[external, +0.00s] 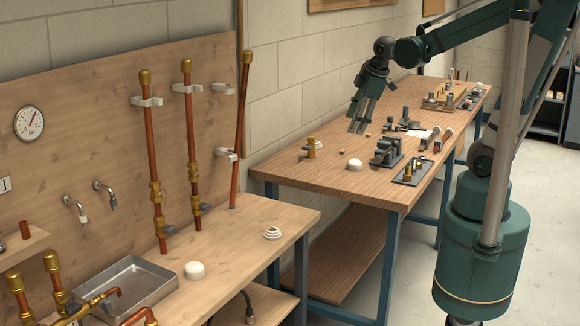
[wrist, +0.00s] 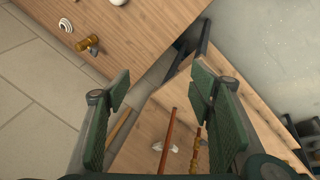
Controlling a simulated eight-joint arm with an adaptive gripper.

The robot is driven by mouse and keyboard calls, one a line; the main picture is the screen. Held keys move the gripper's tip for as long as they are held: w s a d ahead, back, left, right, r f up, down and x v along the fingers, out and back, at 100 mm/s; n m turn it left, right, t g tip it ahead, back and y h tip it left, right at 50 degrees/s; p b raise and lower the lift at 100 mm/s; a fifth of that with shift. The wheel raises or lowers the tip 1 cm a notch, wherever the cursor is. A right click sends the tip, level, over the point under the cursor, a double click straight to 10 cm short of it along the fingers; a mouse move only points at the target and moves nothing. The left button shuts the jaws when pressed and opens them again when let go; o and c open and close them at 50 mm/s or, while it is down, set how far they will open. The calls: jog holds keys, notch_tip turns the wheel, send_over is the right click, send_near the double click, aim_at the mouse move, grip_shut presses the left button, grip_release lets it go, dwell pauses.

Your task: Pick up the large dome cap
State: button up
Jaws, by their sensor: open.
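Two white dome caps show in the external view, and I cannot tell for certain which is the large one. One dome cap (external: 355,164) sits on the far workbench, below my gripper. The other dome cap (external: 194,270) sits on the near bench beside the metal tray. My gripper (external: 358,127) is open and empty, raised above the far workbench. In the wrist view its fingers (wrist: 160,95) are spread apart with nothing between them. A white cap (wrist: 118,2) is cut off at the top edge of that view.
A brass fitting (external: 311,148) and a white stepped piece (wrist: 66,24) are near the far dome cap. A dark fixture (external: 387,153) stands to its right. Tall copper pipes (external: 190,140) rise by the near bench. A gap separates the benches.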

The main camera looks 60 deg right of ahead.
jog(key=w+d+f+n+g, duration=0.2)
jog(key=w+d+f+n, duration=0.4)
jog(key=d, duration=0.4)
jog(key=n+g+p, duration=0.2)
jog(key=n, duration=0.4)
send_over(355, 160)
jog(key=a, duration=0.2)
jog(key=f, duration=1)
jog(key=shift+d+f, duration=0.25)
jog(key=shift+f, duration=0.1)
jog(key=shift+d+f, duration=0.35)
jog(key=shift+f, duration=0.05)
jog(key=shift+d+f+b, duration=0.1)
jog(key=shift+f+b, duration=0.25)
jog(key=shift+f, duration=0.9)
jog(key=shift+f, duration=0.15)
jog(key=shift+d+f, duration=0.15)
jog(key=shift+f, duration=1.1)
jog(key=shift+d+f, duration=0.15)
jog(key=shift+f, duration=1.05)
